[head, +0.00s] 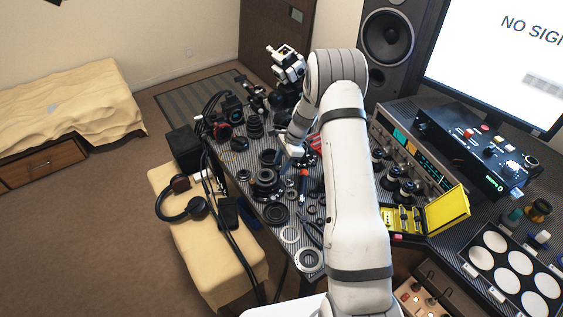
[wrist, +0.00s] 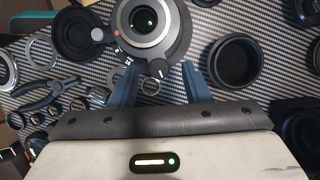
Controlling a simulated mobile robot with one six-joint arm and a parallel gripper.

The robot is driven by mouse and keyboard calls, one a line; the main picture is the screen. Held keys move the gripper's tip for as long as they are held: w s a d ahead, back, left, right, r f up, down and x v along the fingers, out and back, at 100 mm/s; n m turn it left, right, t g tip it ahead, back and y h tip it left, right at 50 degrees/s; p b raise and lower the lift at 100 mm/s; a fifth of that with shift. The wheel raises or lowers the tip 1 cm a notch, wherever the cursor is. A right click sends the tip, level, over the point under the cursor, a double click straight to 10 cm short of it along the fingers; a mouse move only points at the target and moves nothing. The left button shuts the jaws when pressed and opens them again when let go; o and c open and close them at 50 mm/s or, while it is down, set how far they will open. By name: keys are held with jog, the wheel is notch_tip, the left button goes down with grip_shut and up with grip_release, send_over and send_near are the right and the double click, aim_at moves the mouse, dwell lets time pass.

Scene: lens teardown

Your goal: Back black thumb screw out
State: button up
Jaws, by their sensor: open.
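The lens assembly (wrist: 150,24) shows at the top of the wrist view, with a pale ring around dark glass. A small black thumb screw (wrist: 158,68) with a light mark sticks out of its near edge. My gripper (wrist: 159,74) is open, with one blue-grey finger on each side of the thumb screw and a gap on both sides. I cannot tell how its height compares with the screw's. In the head view my gripper (head: 293,150) is over the bench near the lens parts; the thumb screw is too small to make out there.
Black rings and caps, such as a round black cup (wrist: 235,62), lie close by on the patterned bench. Pliers (wrist: 48,92) and several small rings lie at the left. A yellow case (head: 445,210) and a speaker (head: 388,38) stand right of my arm in the head view.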

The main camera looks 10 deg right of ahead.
grip_shut()
dwell(0.5)
jog(key=shift+f+n+b, duration=0.15)
jog(key=shift+n+b, duration=0.2)
jog(key=shift+n, duration=0.05)
jog(key=shift+w+a+n+g+b, duration=0.15)
jog(key=shift+n+g+b, duration=0.25)
jog(key=shift+n+b, duration=0.45)
jog(key=n+g+h+b, duration=0.1)
jog(key=n+b, duration=0.1)
jog(key=n, duration=0.1)
jog(key=shift+w+n, duration=0.15)
jog(key=shift+n, duration=0.2)
jog(key=n, duration=0.1)
jog(key=n+g+h+b, duration=0.1)
jog(key=n, duration=0.1)
jog(key=shift+w+a+n, duration=0.1)
jog(key=shift+a+n, duration=0.1)
jog(key=shift+n, duration=0.1)
jog(key=shift+a+n+g+h+b, duration=0.15)
jog(key=shift+n+h+b, duration=0.25)
jog(key=shift+n, duration=0.5)
jog(key=shift+n+g+h+b, duration=0.15)
jog(key=shift+n+h+b, duration=0.25)
jog(key=shift+n, duration=0.5)
